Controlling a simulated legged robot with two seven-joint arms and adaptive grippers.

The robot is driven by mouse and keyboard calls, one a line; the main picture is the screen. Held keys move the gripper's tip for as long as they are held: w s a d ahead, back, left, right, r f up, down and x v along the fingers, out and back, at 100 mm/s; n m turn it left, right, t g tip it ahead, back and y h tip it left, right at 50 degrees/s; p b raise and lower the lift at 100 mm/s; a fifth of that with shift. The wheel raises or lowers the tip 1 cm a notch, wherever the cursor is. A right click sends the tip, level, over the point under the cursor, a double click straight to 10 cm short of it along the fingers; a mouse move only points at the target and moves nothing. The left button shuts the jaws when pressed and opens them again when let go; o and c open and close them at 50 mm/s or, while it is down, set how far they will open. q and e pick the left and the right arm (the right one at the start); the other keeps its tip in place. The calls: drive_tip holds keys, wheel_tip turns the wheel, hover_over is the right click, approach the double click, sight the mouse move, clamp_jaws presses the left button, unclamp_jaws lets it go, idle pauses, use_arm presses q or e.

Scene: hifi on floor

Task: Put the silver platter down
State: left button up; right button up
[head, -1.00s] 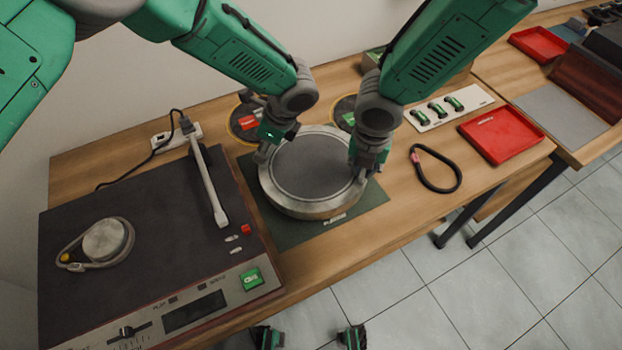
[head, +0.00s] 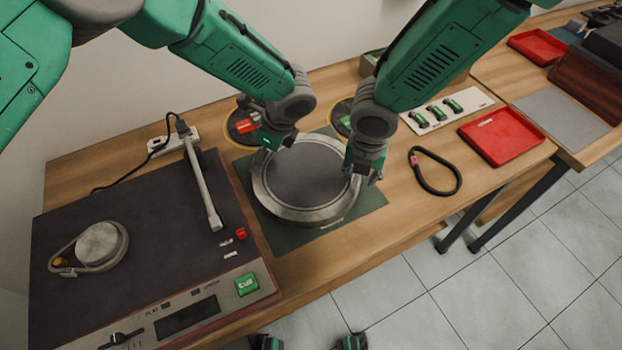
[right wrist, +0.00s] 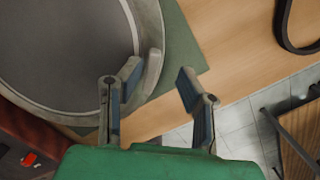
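The silver platter (head: 262,203), a round disc with a grey top and metal rim, lies flat on the dark green mat (head: 366,204) and looks level. My right gripper (head: 366,172) is at the platter's right edge. My left gripper (head: 270,141) is at the platter's upper left edge. Its fingertips are small and partly hidden, so I cannot tell its opening or whether it touches the rim.
A turntable deck (head: 130,220) with a tonearm (head: 203,184) stands left of the mat. A black cable loop (head: 436,180) and a red tray (head: 500,136) lie to the right. A white strip with green parts (head: 447,110) is behind. The table's front edge is close to the mat.

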drive_tip(key=shift+a+r, duration=0.1)
drive_tip(key=shift+a, duration=0.9)
drive_tip(key=shift+d, duration=0.5)
drive_tip(key=shift+d+r, duration=0.15)
drive_tip(key=shift+d, duration=0.05)
use_arm(q)
drive_tip(key=a+v, duration=0.1)
drive_tip(key=v, duration=0.9)
drive_tip(key=shift+r, duration=0.6)
use_arm(e)
wheel_tip(320, 180, up, 12)
drive_tip(key=s+a, duration=0.1)
drive_tip(key=a, duration=0.1)
drive_tip(key=shift+s+f, duration=0.2)
drive_tip(key=shift+f, duration=0.05)
use_arm(q)
drive_tip(key=shift+d, duration=0.15)
use_arm(e)
drive_tip(key=shift+d, duration=0.15)
